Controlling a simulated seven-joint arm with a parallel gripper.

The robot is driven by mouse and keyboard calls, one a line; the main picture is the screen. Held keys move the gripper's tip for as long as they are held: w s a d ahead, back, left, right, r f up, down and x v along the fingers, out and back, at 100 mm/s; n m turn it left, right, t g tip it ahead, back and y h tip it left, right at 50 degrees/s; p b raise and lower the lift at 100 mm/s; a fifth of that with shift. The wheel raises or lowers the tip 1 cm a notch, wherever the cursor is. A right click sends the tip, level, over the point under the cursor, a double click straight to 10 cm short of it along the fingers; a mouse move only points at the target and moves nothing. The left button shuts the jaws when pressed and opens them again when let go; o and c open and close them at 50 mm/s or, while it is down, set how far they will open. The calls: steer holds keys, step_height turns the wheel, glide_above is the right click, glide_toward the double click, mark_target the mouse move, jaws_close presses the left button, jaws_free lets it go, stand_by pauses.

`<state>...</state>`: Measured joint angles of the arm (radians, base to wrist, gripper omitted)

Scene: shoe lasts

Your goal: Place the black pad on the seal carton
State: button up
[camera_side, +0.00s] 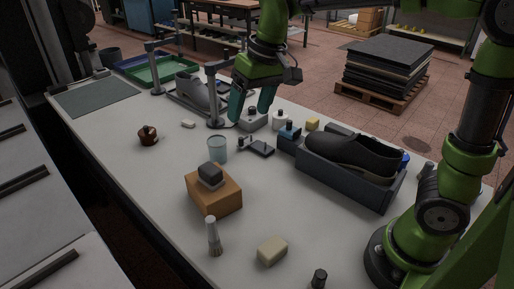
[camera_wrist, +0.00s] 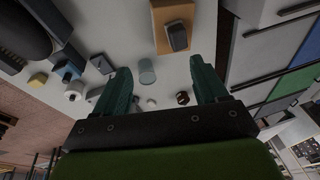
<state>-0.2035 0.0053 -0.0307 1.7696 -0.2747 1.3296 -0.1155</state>
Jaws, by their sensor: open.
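A black pad (camera_side: 211,172) with a greyer lower part rests on top of the orange-brown carton (camera_side: 214,198), which I take as the seal carton. In the wrist view the pad (camera_wrist: 177,36) lies on the carton (camera_wrist: 160,43), within its top face. My gripper (camera_side: 251,106) is open and empty, above the far part of the bench, behind and to the right of the carton and apart from it. In the wrist view its two green fingers (camera_wrist: 160,75) stand wide apart with nothing held between them. No lettering on the carton is readable.
A clear cup (camera_side: 217,149) stands just behind the carton. A dark tray with a black shoe (camera_side: 352,158) is to the right. A brush (camera_side: 213,237) and a cream block (camera_side: 272,251) are in front. The left part of the bench is mostly clear.

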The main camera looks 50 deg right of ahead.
steer(key=s+d+f+m+t, duration=0.1)
steer(key=s+d+t, duration=0.1)
steer(key=s, duration=0.5)
steer(key=s+d+f+m+t, duration=0.1)
steer(key=s+d+t, duration=0.1)
steer(key=s, duration=0.5)
steer(key=shift+d+f+m+t+y, duration=0.15)
steer(key=shift+d+m+t+y, duration=0.15)
steer(key=shift+d, duration=0.25)
